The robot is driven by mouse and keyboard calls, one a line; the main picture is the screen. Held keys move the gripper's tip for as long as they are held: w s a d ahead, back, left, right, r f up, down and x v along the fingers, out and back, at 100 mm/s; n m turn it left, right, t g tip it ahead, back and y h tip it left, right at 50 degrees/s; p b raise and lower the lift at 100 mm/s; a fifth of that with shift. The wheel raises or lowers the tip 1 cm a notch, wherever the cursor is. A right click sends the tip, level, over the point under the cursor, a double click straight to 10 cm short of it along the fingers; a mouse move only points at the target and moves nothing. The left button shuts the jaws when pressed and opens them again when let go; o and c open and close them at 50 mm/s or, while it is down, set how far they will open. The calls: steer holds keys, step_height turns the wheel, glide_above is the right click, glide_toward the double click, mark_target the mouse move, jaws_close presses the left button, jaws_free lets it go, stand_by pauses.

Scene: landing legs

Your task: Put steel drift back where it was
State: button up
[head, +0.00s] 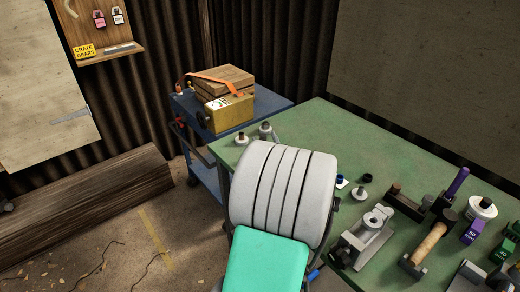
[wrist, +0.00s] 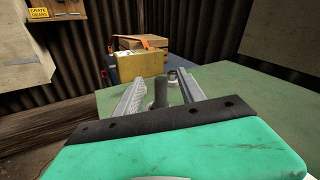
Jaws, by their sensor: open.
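In the wrist view, a dark grey upright cylinder (wrist: 160,93), which looks like the steel drift, stands between the two fingers of my gripper (wrist: 161,80). The fingers are open, with a visible gap to the cylinder on at least one side. I cannot tell which is the drift.
The green bench (head: 310,125) holds a hammer (head: 430,243), a grey vise-like fixture (head: 367,238), a purple-handled tool (head: 450,188) and small parts at the right. A blue cart (head: 270,108) with a yellow box (head: 228,113) and wooden box stands behind the bench corner.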

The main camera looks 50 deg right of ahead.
step_height(320, 180, down, 2)
steer(key=shift+s+d+f+m+b, duration=0.15)
steer(key=shift+f+m+b, duration=0.1)
steer(key=shift+m+b, duration=0.5)
steer(key=shift+s+f+m+b, duration=0.15)
steer(key=shift+m+b, duration=0.2)
steer(key=shift+b, duration=0.2)
steer(key=shift+w+d+m+t, duration=0.15)
steer(key=shift+w+m+t, duration=0.05)
steer(key=shift+m+t, duration=0.1)
steer(key=x, duration=0.7)
steer(key=shift+w+d+p, duration=0.1)
steer(key=shift+w+p, duration=0.25)
steer(key=shift+p, duration=0.05)
steer(key=shift+c, duration=0.2)
jaws_close()
steer(key=shift+r, duration=0.25)
